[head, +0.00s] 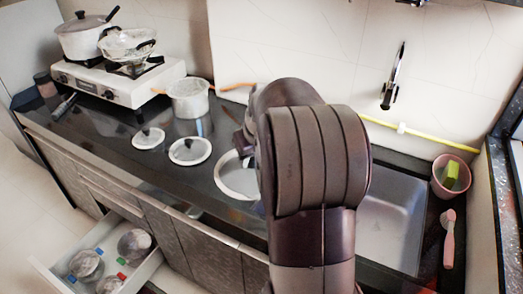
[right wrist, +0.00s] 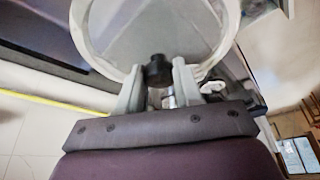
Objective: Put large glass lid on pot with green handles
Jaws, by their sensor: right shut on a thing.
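The large glass lid (head: 229,178) is a clear disc with a pale rim, partly hidden behind my right arm in the head view. In the right wrist view the lid (right wrist: 150,28) fills the top, and its dark knob sits between the fingers. My right gripper (right wrist: 158,74) is shut on that knob. A whitish pot (head: 188,103) without a lid stands on the counter left of the large lid. I cannot make out green handles on any pot. My left gripper is not in view.
Two smaller glass lids (head: 190,151) (head: 148,138) lie on the dark counter. A stove (head: 120,84) at the back left holds a lidded pot (head: 84,41) and another vessel (head: 127,44). A sink (head: 395,225) is at right. An open drawer (head: 150,268) holds jars.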

